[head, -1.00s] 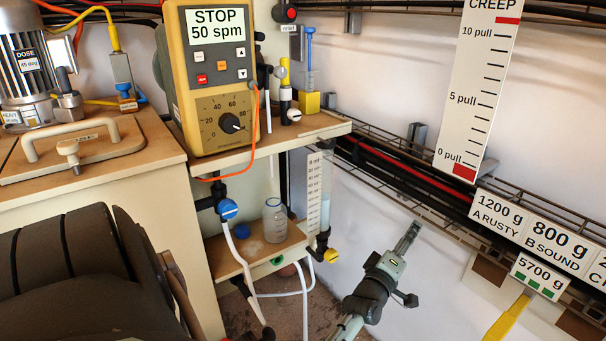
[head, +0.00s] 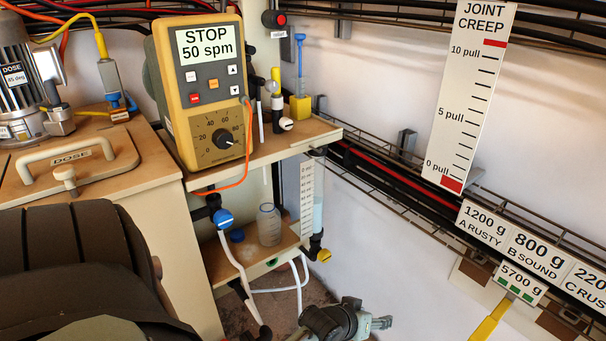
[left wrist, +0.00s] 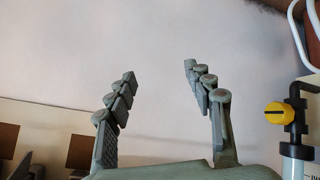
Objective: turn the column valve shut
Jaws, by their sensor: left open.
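The column valve is a small elbow with a yellow knob (head: 324,255) at the foot of the clear measuring column (head: 317,214), beside a white scale strip. In the left wrist view the yellow knob (left wrist: 279,113) sits at the right on a black fitting, with the clear tube below it. My left gripper (head: 382,322) is low in the head view, below and right of the valve, and partly cut off. In the left wrist view its two fingers (left wrist: 160,72) are spread apart with nothing between them, left of the knob and not touching it. My right gripper is not seen.
The pump (head: 205,85) reads STOP and stands on a wooden shelf (head: 270,150) above the valve. A blue-capped valve (head: 222,218), a bottle (head: 268,225) and white hoses (head: 300,275) are left of the column. A wire cable tray (head: 400,196) runs along the wall at right.

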